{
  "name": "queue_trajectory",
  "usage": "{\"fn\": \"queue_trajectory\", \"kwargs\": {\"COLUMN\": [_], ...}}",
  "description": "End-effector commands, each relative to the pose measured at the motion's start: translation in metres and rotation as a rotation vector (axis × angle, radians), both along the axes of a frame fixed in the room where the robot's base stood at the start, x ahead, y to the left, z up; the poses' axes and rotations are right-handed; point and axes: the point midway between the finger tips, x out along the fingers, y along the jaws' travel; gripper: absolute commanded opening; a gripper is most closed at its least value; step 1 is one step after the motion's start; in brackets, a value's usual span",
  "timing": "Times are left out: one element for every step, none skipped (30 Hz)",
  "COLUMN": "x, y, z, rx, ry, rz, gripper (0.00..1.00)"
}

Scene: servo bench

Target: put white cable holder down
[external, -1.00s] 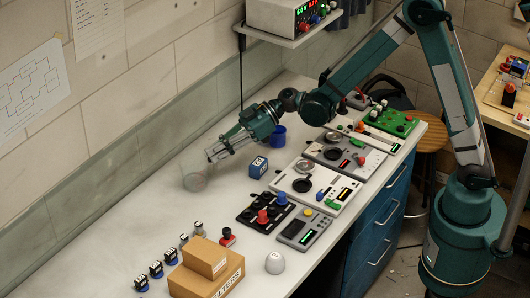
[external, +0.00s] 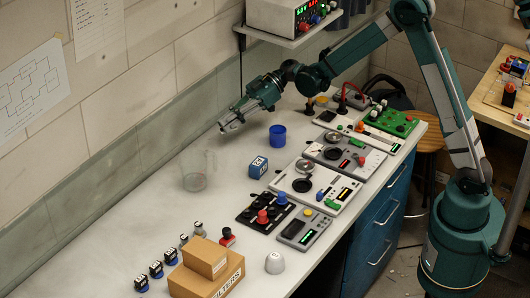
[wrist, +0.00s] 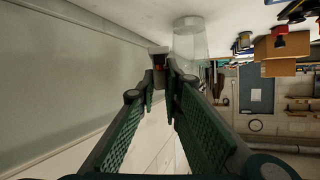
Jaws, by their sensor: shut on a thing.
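My gripper (external: 230,126) is raised over the back part of the bench, near the wall and behind the clear beaker. A white rounded object (external: 274,263) stands at the front of the bench, right of the cardboard boxes.
A clear beaker (external: 195,172) stands near the gripper; it also shows in the wrist view (wrist: 190,42). A blue cup (external: 278,136) and blue block (external: 258,167) stand to its right. Panels (external: 315,187) line the right edge. The bench's left middle is clear.

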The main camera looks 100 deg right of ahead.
Motion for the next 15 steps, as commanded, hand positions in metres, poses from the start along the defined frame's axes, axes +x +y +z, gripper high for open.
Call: {"fn": "queue_trajectory", "kwargs": {"x": [-0.006, -0.009, -0.013, -0.016, -0.018, -0.021, -0.023, -0.024, -0.026, -0.027, -0.028, -0.029, -0.029, -0.029, -0.029], "y": [-0.012, -0.017, -0.023, -0.027, -0.031, -0.034, -0.037, -0.039, -0.042, -0.043, -0.044, -0.045, -0.046, -0.046, -0.046], "z": [-0.003, -0.004, -0.004, -0.005, -0.005, -0.005, -0.005, -0.005, -0.005, -0.005, -0.005, -0.005, -0.005, -0.005, -0.005], "rx": [0.002, 0.003, 0.005, 0.005, 0.006, 0.007, 0.007, 0.008, 0.008, 0.008, 0.008, 0.01, 0.009, 0.009, 0.009], "ry": [0.001, 0.0, 0.0, -0.001, -0.002, -0.003, -0.003, -0.003, -0.004, -0.004, -0.004, -0.004, -0.005, -0.005, -0.005], "rz": [0.003, 0.007, 0.012, 0.015, 0.018, 0.022, 0.026, 0.027, 0.029, 0.03, 0.03, 0.032, 0.033, 0.034, 0.034], "gripper": [0.0, 0.0, 0.0, 0.0, 0.0, 0.0, 0.0, 0.0, 0.0, 0.0, 0.0, 0.0, 0.0, 0.0, 0.0]}}
